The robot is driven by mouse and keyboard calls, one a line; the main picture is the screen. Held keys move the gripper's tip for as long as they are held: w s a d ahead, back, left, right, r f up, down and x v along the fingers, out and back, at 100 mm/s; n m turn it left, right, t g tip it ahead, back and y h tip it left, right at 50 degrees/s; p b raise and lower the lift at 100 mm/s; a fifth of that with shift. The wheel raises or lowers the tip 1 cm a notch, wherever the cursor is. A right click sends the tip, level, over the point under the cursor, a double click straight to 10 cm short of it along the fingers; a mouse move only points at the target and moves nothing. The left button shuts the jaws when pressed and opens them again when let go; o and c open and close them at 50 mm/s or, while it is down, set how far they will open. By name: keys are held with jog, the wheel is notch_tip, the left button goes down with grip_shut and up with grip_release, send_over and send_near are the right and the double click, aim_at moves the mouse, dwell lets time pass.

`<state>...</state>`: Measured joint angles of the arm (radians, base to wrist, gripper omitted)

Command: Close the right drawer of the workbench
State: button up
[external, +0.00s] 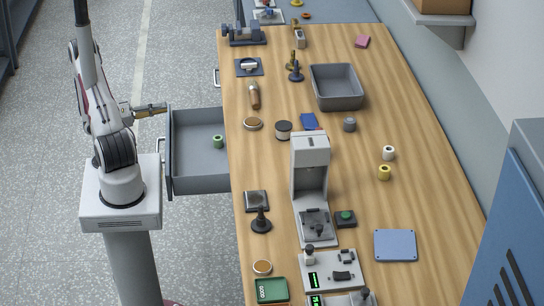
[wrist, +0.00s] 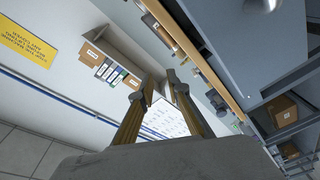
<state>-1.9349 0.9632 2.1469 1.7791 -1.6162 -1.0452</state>
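The open drawer (external: 200,185) is a grey box pulled out from the left side of the wooden workbench (external: 425,190). A green bobbin (external: 218,142) lies inside it near the bench edge. The drawer's handle (external: 161,150) shows on its outer left face, next to my base. My gripper (external: 160,107) is beside the drawer's far left corner; I cannot tell whether it touches. In the wrist view, the two fingers of my gripper (wrist: 160,80) have a gap between their tips and hold nothing. A large grey panel (wrist: 240,45) at upper right may be the drawer.
Another handle (external: 217,78) on the bench side belongs to a shut drawer farther back. A grey bin (external: 337,98), a grey machine (external: 310,165), bobbins and tools stand on the bench. A blue cabinet (external: 510,220) is at right.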

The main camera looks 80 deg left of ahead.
aim_at(157, 150)
jog(key=s+d+f+n+g+h, duration=0.1)
jog(key=s+d+f+n, duration=0.1)
jog(key=f, duration=0.4)
jog(key=s+d+f+n+g+h, duration=0.1)
jog(key=s+d+f+n, duration=0.1)
jog(key=s+d+f, duration=0.3)
jog(key=s+f, duration=0.1)
jog(key=s, duration=0.1)
jog(key=shift+s+d+f+n+g+h, duration=0.25)
jog(key=shift+s+n+g+h, duration=0.05)
jog(key=shift+h, duration=0.1)
jog(key=shift+w, duration=0.1)
jog(key=shift+x, duration=3.85)
grip_shut()
